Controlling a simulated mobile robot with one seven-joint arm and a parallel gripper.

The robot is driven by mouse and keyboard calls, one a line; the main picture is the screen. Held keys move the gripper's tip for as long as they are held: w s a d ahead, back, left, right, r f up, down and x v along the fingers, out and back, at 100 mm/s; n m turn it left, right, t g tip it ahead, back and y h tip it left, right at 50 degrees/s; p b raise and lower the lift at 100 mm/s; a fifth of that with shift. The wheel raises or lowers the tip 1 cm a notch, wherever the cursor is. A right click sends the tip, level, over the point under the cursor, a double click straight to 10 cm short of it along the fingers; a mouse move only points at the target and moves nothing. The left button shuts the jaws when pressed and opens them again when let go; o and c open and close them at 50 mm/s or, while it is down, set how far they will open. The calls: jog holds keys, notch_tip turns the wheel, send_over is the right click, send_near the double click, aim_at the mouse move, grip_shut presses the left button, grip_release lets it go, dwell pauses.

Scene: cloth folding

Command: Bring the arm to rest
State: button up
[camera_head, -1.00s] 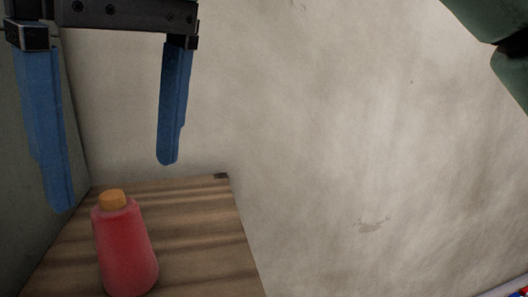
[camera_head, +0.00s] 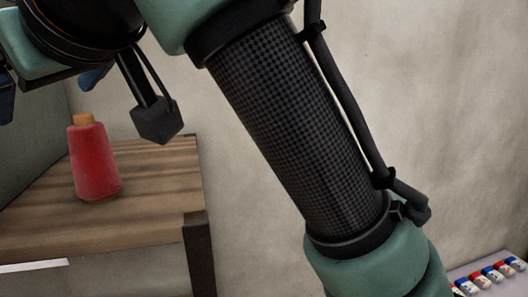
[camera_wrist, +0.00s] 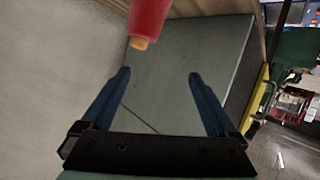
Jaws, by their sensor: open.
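My gripper (camera_wrist: 158,88) shows in the wrist view with its two blue fingers spread apart and nothing between them. In the head view only small blue parts of it show at the left edge, and my arm crosses the upper and middle picture. A red bottle with an orange cap (camera_head: 94,160) stands upright on a wooden table. The red bottle also shows in the wrist view (camera_wrist: 148,18), beyond the fingertips and apart from them.
The wooden table (camera_head: 160,185) stands at the left against a grey panel (camera_head: 30,125). A row of small red, white and blue items (camera_head: 490,277) lies at the lower right on a pale surface. A plain wall (camera_head: 240,200) fills the back.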

jog(key=s+d+f+m+t+h+b, duration=0.2)
jog(key=s+d+m+t+h+b, duration=0.1)
jog(key=d+t, duration=0.6)
jog(key=s+d+f+m+t+h+b, duration=0.2)
jog(key=d+m+t+h+b, duration=0.3)
jog(key=d+m+t, duration=0.5)
jog(key=s+d+h, duration=0.1)
jog(key=d+h, duration=0.1)
jog(key=shift+f+h+b, duration=0.2)
jog(key=shift+h+b, duration=0.1)
jog(key=shift+s, duration=0.1)
